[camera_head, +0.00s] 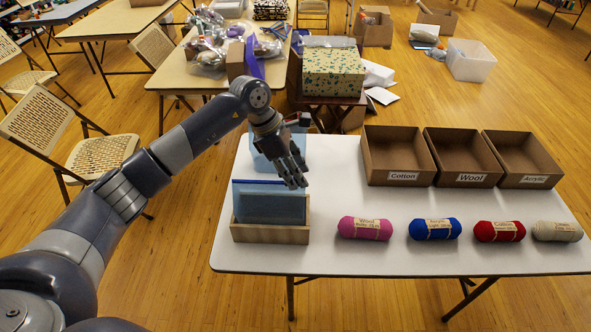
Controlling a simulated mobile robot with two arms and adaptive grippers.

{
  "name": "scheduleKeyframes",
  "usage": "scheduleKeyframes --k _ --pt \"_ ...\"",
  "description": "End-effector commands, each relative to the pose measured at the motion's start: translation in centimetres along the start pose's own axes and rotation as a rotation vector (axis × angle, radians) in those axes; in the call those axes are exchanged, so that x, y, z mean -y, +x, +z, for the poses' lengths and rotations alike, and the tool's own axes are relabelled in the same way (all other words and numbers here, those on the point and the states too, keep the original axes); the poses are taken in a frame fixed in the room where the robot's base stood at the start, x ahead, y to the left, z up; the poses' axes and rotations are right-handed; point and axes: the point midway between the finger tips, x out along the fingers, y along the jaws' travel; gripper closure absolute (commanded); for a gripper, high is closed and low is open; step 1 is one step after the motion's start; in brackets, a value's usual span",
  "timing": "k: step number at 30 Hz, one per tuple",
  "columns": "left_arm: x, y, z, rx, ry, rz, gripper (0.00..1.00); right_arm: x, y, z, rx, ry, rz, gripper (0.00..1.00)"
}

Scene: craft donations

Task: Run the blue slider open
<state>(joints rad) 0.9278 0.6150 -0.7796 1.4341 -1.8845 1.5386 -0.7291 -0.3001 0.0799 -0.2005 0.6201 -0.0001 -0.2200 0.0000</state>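A wooden box (270,234) stands at the left end of the white table. A translucent blue panel (268,208), which looks like the blue slider, stands upright in it with a darker blue top edge. Another pale blue upright piece (262,160) shows behind it, partly hidden by my arm; I cannot tell whether the two are joined. My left gripper (293,178) hangs over the panel's right end, fingers pointing down. I cannot tell whether it touches the panel or how far its fingers are apart. My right gripper is not in view.
On the white table (340,262), pink (366,228), blue (434,229), red (499,231) and beige (557,231) yarn skeins lie in a row. Cardboard bins labelled Cotton (403,176), Wool (472,178) and Acrylic (535,180) stand behind them. The tabletop between box and bins is clear.

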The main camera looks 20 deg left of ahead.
Motion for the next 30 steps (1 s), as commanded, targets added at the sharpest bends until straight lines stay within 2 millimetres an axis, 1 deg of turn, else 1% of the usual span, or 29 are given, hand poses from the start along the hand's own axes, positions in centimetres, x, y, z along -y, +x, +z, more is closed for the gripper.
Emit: scheduleKeyframes --k 5,6,8,9,10,17,20,23,25,26,30 --pt "0.0 0.0 0.0 0.000 0.000 0.000 0.68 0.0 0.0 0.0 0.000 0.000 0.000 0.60" --pt "0.0 0.0 0.0 0.000 0.000 0.000 0.72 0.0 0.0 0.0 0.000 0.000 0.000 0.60" --pt "0.0 0.0 0.0 0.000 0.000 0.000 0.86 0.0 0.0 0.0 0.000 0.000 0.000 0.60" --pt "0.0 0.0 0.0 0.000 -0.001 0.000 0.95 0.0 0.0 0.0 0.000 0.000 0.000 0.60" --pt "0.0 0.0 0.0 0.000 -0.001 0.000 1.00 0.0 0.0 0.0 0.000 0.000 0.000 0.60" --pt "0.0 0.0 -0.2 -0.001 -0.001 0.000 1.00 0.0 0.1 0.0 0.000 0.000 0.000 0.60" --pt "-0.1 -0.3 -1.4 -0.002 -0.004 0.001 1.00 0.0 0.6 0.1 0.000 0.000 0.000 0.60" --pt "-0.2 -0.9 -3.6 -0.006 -0.006 0.003 1.00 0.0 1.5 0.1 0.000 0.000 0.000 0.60" --pt "-0.1 -1.1 -3.3 -0.007 -0.003 -0.001 1.00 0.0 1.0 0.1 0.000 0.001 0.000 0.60" --pt "-0.1 -1.1 -3.8 -0.010 -0.005 -0.001 1.00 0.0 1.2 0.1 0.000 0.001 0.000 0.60" --pt "0.0 -1.1 -3.8 -0.015 -0.007 -0.004 1.00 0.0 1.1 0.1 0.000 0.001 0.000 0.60"
